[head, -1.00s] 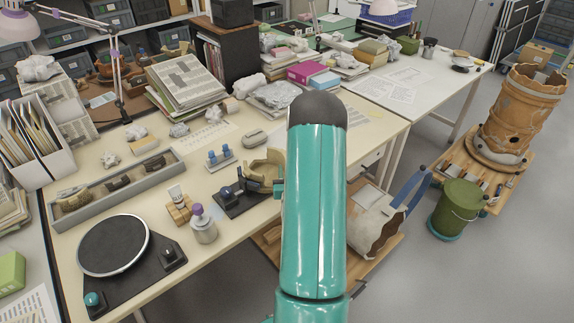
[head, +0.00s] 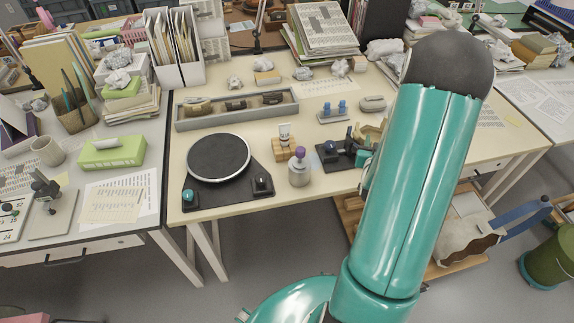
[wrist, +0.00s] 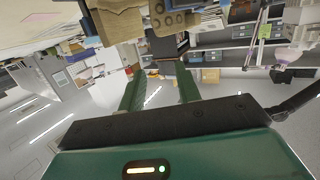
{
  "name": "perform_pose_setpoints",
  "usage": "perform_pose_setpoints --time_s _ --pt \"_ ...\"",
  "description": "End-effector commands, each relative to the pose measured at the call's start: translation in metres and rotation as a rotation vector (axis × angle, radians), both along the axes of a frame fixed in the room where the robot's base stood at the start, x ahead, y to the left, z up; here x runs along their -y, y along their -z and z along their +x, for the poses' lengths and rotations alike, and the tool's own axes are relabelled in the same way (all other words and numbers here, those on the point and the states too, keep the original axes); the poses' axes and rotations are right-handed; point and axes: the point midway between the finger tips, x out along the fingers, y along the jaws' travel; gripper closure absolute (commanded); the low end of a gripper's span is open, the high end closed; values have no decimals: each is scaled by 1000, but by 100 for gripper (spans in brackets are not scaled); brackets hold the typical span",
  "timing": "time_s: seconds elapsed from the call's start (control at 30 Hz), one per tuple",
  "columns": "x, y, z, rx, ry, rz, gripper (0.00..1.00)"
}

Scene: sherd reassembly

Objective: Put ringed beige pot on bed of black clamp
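The black clamp (head: 335,157) lies on the cream table, left of my teal arm in the head view.
A grey sherd tray (head: 237,113) lies behind, with a blue-pegged stand (head: 334,112). Bare tabletop shows near the front edge.

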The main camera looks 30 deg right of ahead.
Motion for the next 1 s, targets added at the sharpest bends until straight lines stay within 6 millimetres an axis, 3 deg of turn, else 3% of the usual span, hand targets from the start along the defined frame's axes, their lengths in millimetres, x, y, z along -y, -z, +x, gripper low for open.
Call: perform_pose_setpoints --time_s 0.03,0.2,0.33,0.47,0.63,0.77,1.0 --pt "-14 -19 17 -25 -38 10 67" --pt "-63 -59 49 -148 -136 77 67" --pt "-109 -89 59 -243 -208 123 67" --pt "-158 -119 58 -339 -280 166 67" --pt "-224 -154 36 -467 -372 217 67" --pt "-272 -178 4 -569 -444 251 67" --pt "-344 -211 -78 -759 -576 300 67"
